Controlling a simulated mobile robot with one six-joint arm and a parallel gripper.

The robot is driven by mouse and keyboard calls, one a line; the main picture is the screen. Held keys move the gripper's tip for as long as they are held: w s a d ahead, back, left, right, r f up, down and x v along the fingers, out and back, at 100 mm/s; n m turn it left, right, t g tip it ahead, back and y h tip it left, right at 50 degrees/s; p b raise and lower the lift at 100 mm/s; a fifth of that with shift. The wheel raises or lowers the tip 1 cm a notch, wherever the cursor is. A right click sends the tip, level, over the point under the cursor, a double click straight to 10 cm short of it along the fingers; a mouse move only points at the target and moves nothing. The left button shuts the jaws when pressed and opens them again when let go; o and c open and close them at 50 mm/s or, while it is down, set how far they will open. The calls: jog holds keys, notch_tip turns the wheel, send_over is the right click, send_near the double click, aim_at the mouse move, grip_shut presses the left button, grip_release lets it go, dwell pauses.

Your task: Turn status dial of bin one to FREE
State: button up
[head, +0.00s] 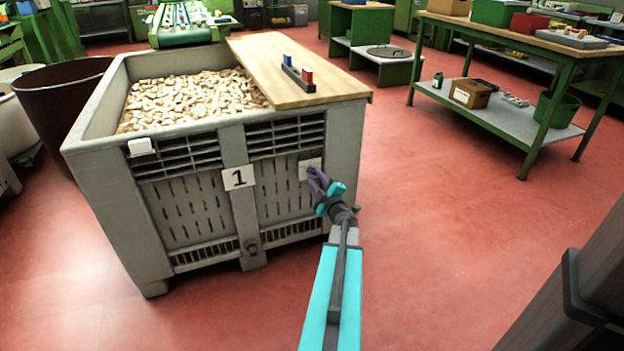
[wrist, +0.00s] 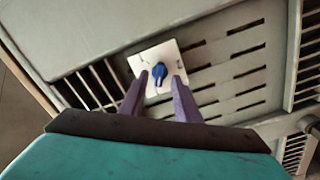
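Bin one (head: 215,140) is a big grey crate of cork stoppers (head: 190,97) with a "1" plate (head: 238,178) on its front. The status dial is a blue knob (wrist: 159,69) on a white square plate (wrist: 172,55), at the front's upper right in the head view, where the plate (head: 305,163) is partly covered by my gripper (head: 315,181). In the wrist view my gripper (wrist: 160,78) is open, its purple fingers on either side of the knob with gaps showing. I cannot tell how far the tips reach along it. No dial lettering is legible.
A wooden board (head: 297,72) with a small rack holding a blue and a red piece lies across the bin's right top. A brown tub (head: 62,100) stands left.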

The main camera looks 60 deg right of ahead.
aim_at(311, 171)
jog(key=shift+x, duration=1.35)
